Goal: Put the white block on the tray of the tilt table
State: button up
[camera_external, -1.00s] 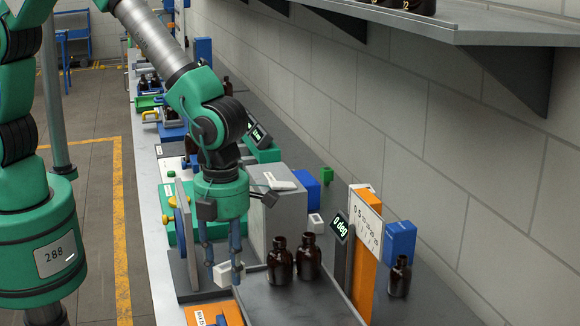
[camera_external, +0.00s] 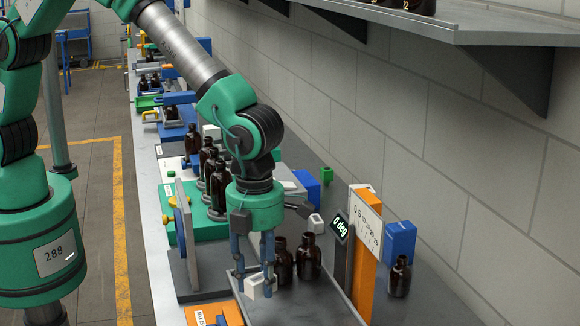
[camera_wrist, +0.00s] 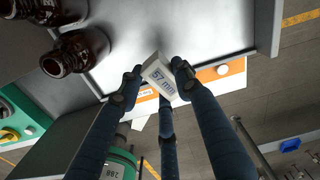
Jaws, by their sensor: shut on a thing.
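The white block (camera_external: 258,286) is held between the blue fingers of my gripper (camera_external: 254,287). In the wrist view the block (camera_wrist: 160,77), marked "57 mm", sits between the fingertips of my gripper (camera_wrist: 155,78). The tilt table's grey tray (camera_external: 318,312) lies below and right of the gripper. The block is over the tray's left part in the external view; I cannot tell whether it touches the surface. Two amber bottles (camera_external: 308,258) stand on the tray just right of my gripper. The tilt table's display (camera_external: 341,227) reads "0 deg".
An orange upright with a scale plate (camera_external: 369,216) stands right of the tray. A blue block (camera_external: 400,242) and another amber bottle (camera_external: 400,278) are farther right. Several amber bottles (camera_external: 221,187) stand behind my gripper on a green base. An orange panel (camera_external: 212,313) is at the front.

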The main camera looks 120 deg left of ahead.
send_over(302, 323)
jog(key=shift+f, duration=0.45)
dwell(0.3)
jog(key=shift+f+p, duration=0.3)
jog(key=shift+f, duration=1.45)
jog(key=shift+f, duration=0.2)
jog(key=o, duration=1.2)
jog(key=shift+r, duration=0.2)
notch_tip(302, 323, up, 12)
